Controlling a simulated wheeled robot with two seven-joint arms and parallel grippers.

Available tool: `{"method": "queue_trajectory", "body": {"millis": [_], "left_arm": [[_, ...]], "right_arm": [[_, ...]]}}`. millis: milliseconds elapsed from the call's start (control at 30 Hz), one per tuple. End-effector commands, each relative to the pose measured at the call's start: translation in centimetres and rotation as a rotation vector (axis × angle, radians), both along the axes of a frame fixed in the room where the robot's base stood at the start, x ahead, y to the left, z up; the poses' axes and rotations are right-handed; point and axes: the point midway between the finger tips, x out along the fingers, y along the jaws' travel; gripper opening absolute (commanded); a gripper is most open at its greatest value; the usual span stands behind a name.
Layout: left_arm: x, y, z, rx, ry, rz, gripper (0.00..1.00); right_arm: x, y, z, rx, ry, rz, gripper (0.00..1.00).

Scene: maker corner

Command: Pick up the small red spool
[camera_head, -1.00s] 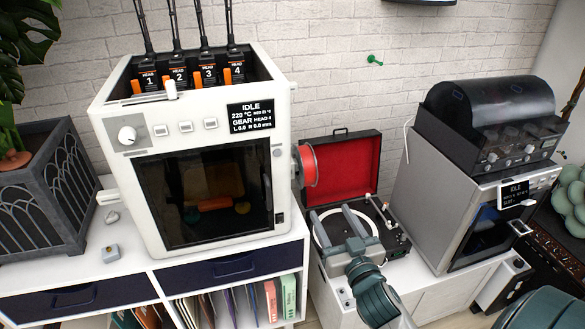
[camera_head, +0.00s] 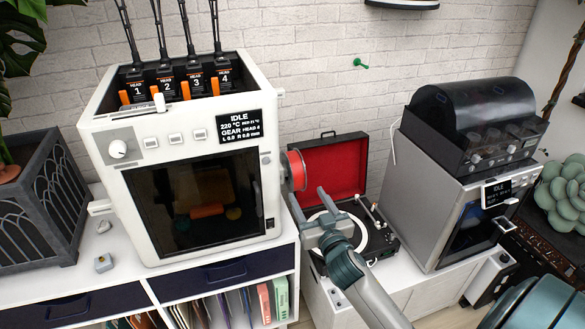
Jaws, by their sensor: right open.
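The small red spool (camera_head: 296,170) sits on the right side of the white 3D printer (camera_head: 95,150), standing on edge with a pale flange. My right gripper (camera_head: 308,199) is just below and to the right of the spool in the head view. Its two grey fingers are spread apart, point up toward the spool and hold nothing. I cannot tell how much depth lies between the fingertips and the spool, but a gap shows in the picture. My left gripper is not in view.
A turntable (camera_head: 378,238) with an open red-lined lid (camera_head: 338,170) lies behind my right gripper. A grey machine (camera_head: 422,188) with a black domed unit (camera_head: 470,115) stands to the right. The printer stands on a white shelf (camera_head: 125,281) holding records. A planter (camera_head: 40,205) is at far left.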

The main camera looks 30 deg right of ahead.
Motion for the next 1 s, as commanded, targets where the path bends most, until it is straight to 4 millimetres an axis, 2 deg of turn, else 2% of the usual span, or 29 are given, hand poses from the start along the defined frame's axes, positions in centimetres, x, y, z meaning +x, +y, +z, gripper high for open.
{"method": "queue_trajectory", "body": {"millis": [100, 200, 667, 833, 1000], "left_arm": [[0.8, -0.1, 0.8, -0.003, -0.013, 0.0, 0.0], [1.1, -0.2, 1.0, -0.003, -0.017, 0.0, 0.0], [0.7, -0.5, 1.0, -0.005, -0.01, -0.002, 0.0], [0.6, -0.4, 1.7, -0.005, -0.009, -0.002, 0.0], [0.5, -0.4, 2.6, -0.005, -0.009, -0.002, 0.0]], "right_arm": [[1.8, -0.4, 0.2, 0.0, 0.0, 0.0, 0.57], [2.5, -0.6, 0.1, 0.001, 0.001, 0.0, 0.57], [3.0, -0.7, 0.0, 0.0, 0.0, 0.0, 0.57], [4.0, -1.0, 0.1, 0.001, 0.001, 0.0, 0.57], [5.8, -1.6, 0.0, 0.0, 0.001, -0.001, 0.57]]}}
